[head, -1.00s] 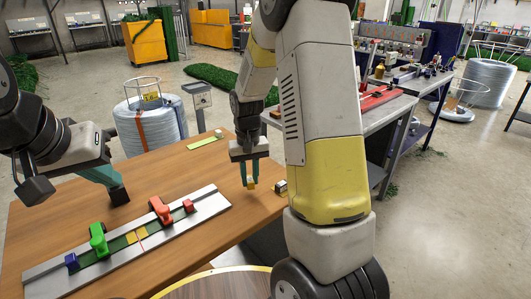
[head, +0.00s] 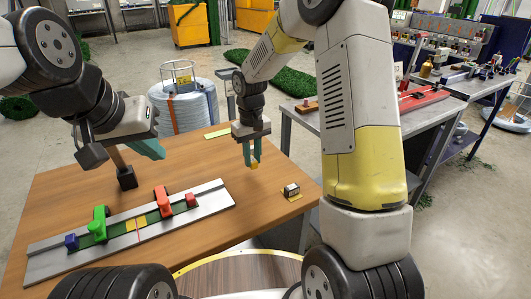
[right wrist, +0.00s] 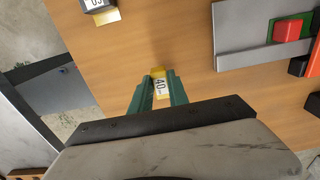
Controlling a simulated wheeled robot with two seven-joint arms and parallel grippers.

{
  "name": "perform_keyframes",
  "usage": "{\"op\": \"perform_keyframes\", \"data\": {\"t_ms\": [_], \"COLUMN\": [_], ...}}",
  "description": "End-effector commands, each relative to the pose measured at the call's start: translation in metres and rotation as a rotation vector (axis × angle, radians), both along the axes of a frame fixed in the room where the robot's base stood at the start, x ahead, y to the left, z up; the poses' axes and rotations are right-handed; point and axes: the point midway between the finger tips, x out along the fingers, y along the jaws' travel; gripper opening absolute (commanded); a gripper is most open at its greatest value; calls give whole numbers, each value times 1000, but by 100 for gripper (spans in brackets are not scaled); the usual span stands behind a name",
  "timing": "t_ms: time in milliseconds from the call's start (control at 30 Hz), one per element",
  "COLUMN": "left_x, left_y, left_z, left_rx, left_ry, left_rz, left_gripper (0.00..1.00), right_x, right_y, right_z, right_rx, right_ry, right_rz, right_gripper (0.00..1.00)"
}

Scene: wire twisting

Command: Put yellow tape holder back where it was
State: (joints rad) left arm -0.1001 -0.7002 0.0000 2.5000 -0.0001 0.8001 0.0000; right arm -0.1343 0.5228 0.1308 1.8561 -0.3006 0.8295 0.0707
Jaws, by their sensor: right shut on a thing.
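The small yellow tape holder (head: 255,166) with a white label is between the teal fingertips of my right gripper (head: 254,158), which is shut on it. In the right wrist view the holder (right wrist: 160,86) shows the number 40. It is over the wooden table, right of the metal plate; its height above the wood is hard to judge. My left gripper (head: 148,150) hangs over the table's left part beside a dark block (head: 127,178). Its fingers overlap, so its opening is unclear. A second small labelled block (head: 291,190) with yellow beneath sits near the table's right edge.
The metal plate (head: 205,208) carries a green clamp (head: 99,224), a red clamp (head: 162,200), a blue block (head: 71,241) and a small red block (head: 191,200). A yellow-green strip (head: 217,133) lies at the far edge. Bare wood lies between plate and labelled block.

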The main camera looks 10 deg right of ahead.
Motion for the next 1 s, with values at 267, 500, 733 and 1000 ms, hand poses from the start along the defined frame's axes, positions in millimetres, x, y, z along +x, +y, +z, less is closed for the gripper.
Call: {"op": "perform_keyframes", "data": {"t_ms": [267, 500, 733, 1000], "left_x": [0, 0, 0, 0], "left_y": [0, 0, 0, 0], "left_z": [0, 0, 0, 0], "left_rx": [0, 0, 0, 0], "left_ry": [0, 0, 0, 0], "left_rz": [0, 0, 0, 0], "left_gripper": [0, 0, 0, 0], "right_x": [15, 20, 19, 19], "right_y": [-49, -67, -65, -65], "right_z": [-5, -7, -41, -42], "right_rx": [0, 0, 0, 0], "right_ry": [0, 0, 2, -1], "right_rz": [-2, -3, 1, 0], "right_gripper": [0, 0, 0, 0]}}
